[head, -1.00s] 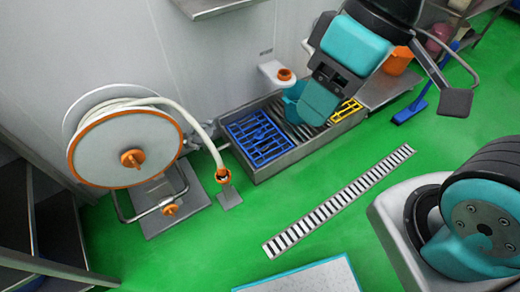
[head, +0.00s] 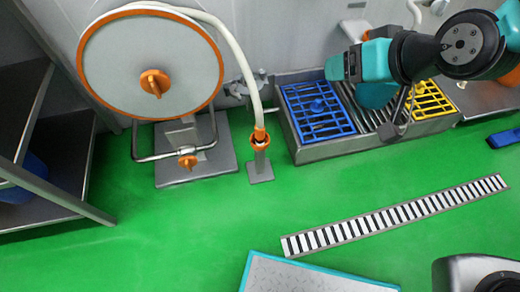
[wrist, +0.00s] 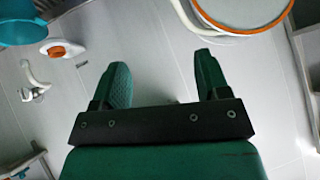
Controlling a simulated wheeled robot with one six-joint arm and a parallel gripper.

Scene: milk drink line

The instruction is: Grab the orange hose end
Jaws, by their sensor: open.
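The orange hose end (head: 260,138) hangs at the lower end of the pale hose (head: 246,65), at the top of a small grey floor stand (head: 260,172). The hose comes off a large grey reel (head: 150,65) with an orange rim. In the wrist view my gripper (wrist: 162,78) is open, with two green fingers apart and nothing between them. That view shows part of the reel (wrist: 240,12) at the top right; I cannot make out the orange hose end there. In the head view my arm is to the right of the hose end, over the trough, apart from it.
A metal trough (head: 345,146) with a blue grate (head: 318,108) and a yellow grate (head: 430,100) stands right of the hose stand. Dark shelves (head: 60,170) are at the left. A floor drain (head: 400,212) crosses the clear green floor.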

